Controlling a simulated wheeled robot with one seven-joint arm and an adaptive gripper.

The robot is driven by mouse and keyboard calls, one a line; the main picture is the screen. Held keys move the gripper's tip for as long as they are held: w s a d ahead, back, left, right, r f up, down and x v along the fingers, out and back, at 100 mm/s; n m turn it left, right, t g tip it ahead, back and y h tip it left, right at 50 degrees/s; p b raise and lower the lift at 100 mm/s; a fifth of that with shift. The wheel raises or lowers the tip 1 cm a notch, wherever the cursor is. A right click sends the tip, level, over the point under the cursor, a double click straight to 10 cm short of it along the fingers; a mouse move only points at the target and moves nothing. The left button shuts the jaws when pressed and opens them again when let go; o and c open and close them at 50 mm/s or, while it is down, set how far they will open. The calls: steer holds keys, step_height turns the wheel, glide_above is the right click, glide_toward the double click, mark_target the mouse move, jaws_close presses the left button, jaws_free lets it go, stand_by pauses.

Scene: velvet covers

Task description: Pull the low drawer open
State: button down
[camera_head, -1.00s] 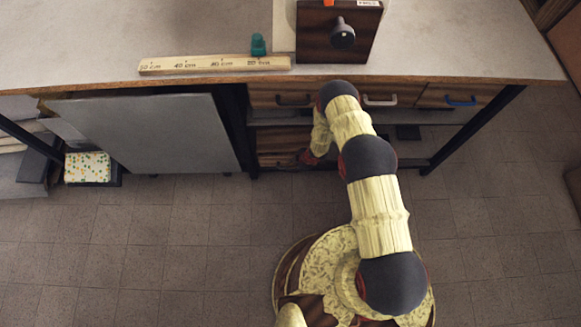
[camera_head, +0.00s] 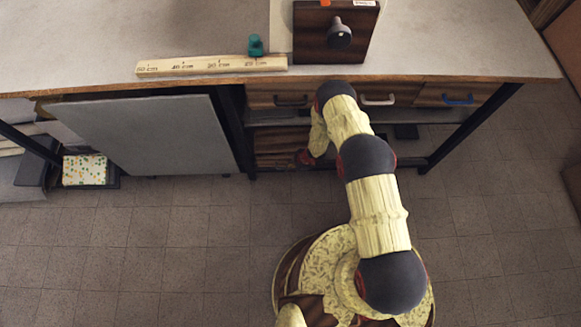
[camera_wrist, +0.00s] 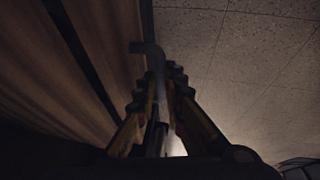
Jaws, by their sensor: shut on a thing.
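The low drawer (camera_head: 278,148) has a brown wooden front and sits under the bench, below the row of upper drawers. In the wrist view its wood front (camera_wrist: 85,70) fills the left side. A grey bar handle (camera_wrist: 150,48) stands out from the front. My gripper (camera_wrist: 165,85) is shut on this handle, its fingers on either side of the bar. In the head view my gripper (camera_head: 306,157) is small at the drawer front, and my arm hides part of the drawer's right side.
Upper drawers have a black handle (camera_head: 291,101), a white handle (camera_head: 378,100) and a blue handle (camera_head: 458,100). A grey panel (camera_head: 150,135) stands to the left. A black table leg (camera_head: 470,130) is at the right. The tiled floor in front is clear.

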steer(key=shift+s, duration=0.15)
steer(key=s+p, duration=0.6)
steer(key=s, duration=2.1)
steer(key=shift+s+a+p, duration=0.2)
steer(key=shift+a+p, duration=0.15)
steer(key=shift+a, duration=0.1)
steer(key=c, duration=2.2)
jaws_free()
steer(key=shift+o, duration=0.2)
steer(key=v, duration=1.2)
